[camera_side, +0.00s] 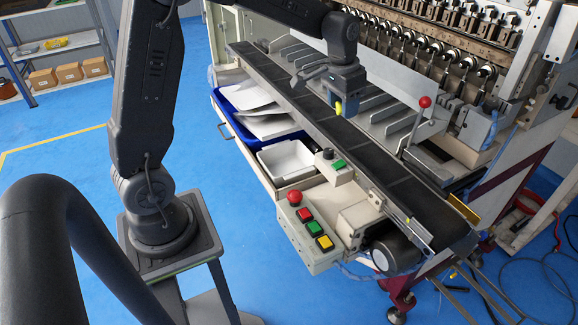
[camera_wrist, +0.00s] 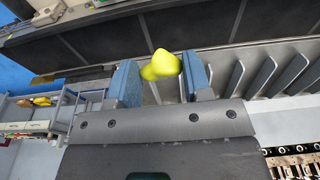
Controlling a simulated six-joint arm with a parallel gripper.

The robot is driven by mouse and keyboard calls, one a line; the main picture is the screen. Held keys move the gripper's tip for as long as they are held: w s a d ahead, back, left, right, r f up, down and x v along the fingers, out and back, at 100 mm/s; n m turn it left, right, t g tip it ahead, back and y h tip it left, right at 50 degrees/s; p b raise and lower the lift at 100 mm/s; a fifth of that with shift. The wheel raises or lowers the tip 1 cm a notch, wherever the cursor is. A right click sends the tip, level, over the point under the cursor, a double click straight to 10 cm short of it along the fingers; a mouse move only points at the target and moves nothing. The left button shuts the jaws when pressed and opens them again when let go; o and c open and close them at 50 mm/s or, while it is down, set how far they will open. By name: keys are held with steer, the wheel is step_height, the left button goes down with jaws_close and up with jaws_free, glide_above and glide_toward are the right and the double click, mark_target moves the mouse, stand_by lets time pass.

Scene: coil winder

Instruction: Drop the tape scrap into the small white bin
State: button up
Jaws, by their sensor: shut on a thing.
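The yellow tape scrap (camera_side: 339,108) is held in the blue-padded jaws of my gripper (camera_side: 347,97), over the dark conveyor belt. In the wrist view the scrap (camera_wrist: 160,66) is a crumpled bright yellow piece between the two blue jaws of my gripper (camera_wrist: 160,82), sticking out past their tips. The small white bin (camera_side: 287,158) is an open shallow tray in the drawer beside the belt, below and to the left of my gripper. It looks empty from here, and it does not clearly show in the wrist view.
A blue tray (camera_side: 223,109) with white sheets lies behind the bin. The conveyor belt (camera_side: 375,160) runs diagonally, with grey slanted dividers beyond it. A box with a green button (camera_side: 338,164) and a control panel with a red knob (camera_side: 295,197) stand near the bin. A red-knobbed lever (camera_side: 425,102) rises at right.

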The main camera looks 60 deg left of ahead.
stand_by(0.4)
steer(key=s+a+f, duration=0.4)
steer(key=a+f, duration=0.1)
steer(key=f, duration=0.2)
steer(key=s+a+f, duration=0.4)
steer(key=a+f, duration=0.2)
steer(key=f, duration=0.2)
steer(key=shift+a, duration=0.1)
steer(key=o, duration=0.7)
